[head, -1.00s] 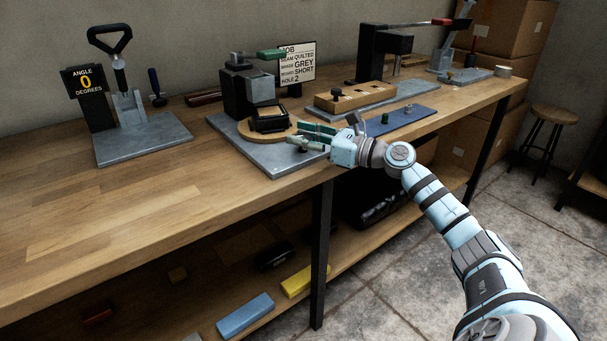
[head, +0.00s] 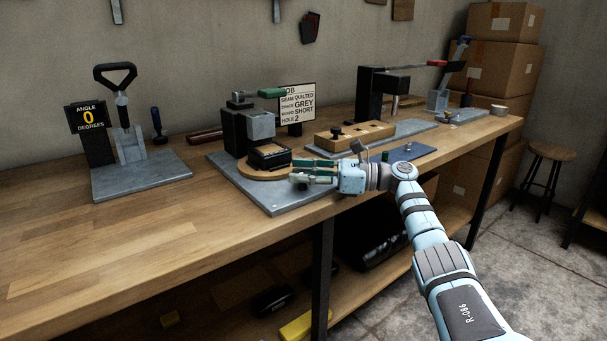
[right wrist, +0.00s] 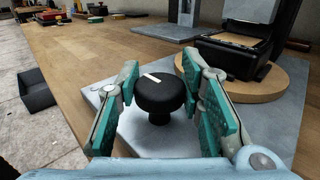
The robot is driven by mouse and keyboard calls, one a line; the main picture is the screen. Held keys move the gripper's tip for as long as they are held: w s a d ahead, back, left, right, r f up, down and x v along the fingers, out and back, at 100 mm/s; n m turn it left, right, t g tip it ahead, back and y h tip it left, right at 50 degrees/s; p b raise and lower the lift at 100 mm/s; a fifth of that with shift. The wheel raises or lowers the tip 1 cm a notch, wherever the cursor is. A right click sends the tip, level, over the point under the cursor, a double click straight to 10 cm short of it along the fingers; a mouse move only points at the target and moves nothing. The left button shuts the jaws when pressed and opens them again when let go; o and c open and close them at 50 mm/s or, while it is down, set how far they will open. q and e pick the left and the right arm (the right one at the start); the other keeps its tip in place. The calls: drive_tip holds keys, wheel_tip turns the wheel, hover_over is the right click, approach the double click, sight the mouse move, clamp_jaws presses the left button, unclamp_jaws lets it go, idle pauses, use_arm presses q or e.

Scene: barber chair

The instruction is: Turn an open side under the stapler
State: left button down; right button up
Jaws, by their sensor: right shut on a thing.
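The stapler (head: 250,122) is a black and grey block with a green handle, on a grey base plate (head: 222,160). A round wooden disc (head: 250,171) sits at its front, carrying a black frame-like piece (head: 270,155). In the right wrist view, the disc (right wrist: 262,90) and the black piece (right wrist: 228,52) stand at upper right, with a pale tan area inside the piece. My right gripper (head: 292,172) is at the plate's front right, shut on a black knob (right wrist: 158,92) with a white mark. My left gripper is out of view.
A job sign (head: 298,104) stands behind the stapler. A wooden block with holes (head: 365,134) and a blue mat (head: 412,151) are to the right. An angle stand (head: 140,175) is at left. The bench (head: 110,240) is clear at front left.

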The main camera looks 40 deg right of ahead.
drive_tip(key=shift+f, duration=0.1)
drive_tip(key=o, duration=1.2)
drive_tip(key=shift+c, duration=0.2)
drive_tip(key=shift+s+d, duration=0.1)
drive_tip(key=shift+d, duration=0.05)
drive_tip(key=v, duration=1.1)
drive_tip(key=shift+s+d, duration=0.15)
drive_tip(key=shift+s, duration=0.15)
